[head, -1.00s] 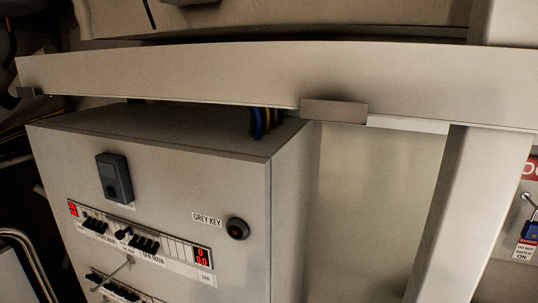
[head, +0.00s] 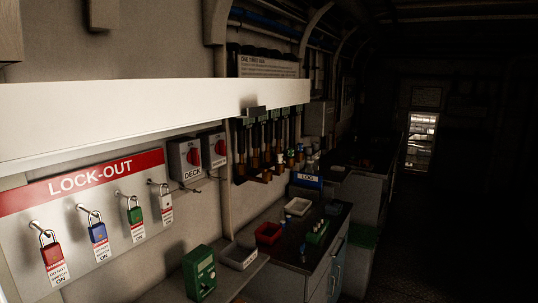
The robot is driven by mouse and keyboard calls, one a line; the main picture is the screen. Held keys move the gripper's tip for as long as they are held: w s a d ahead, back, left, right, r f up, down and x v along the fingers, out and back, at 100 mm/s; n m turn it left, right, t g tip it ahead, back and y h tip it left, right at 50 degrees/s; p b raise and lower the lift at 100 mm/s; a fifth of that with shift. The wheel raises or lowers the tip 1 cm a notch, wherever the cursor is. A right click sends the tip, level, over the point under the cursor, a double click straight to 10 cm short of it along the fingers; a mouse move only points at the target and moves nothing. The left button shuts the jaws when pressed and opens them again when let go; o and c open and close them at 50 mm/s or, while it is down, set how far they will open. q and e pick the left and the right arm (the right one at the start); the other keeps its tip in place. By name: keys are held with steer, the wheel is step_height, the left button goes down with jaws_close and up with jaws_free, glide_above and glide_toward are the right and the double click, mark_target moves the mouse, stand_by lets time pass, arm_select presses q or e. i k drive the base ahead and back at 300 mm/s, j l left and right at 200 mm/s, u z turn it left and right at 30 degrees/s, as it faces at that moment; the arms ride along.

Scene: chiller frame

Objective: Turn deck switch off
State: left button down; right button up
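The deck switch (head: 185,160) is a grey box with a red rotary knob and a DECK label, on the wall right of the lock-out board. A second, similar switch box (head: 213,149) with a red knob is just to its right. The knob's exact position is too small to read. Neither of my grippers shows in the head view.
The lock-out board (head: 110,166) holds red, blue, green and white padlocks with tags. Below are a green box (head: 199,273), a grey tray (head: 239,256), a red tray (head: 268,233) and a white tray (head: 298,206). The dark floor at right looks clear.

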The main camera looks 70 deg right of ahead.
mark_target(193, 156)
steer(key=z, duration=1.8)
steer(key=i+l+z, duration=0.2)
steer(key=l+z, duration=0.2)
steer(key=l, duration=0.05)
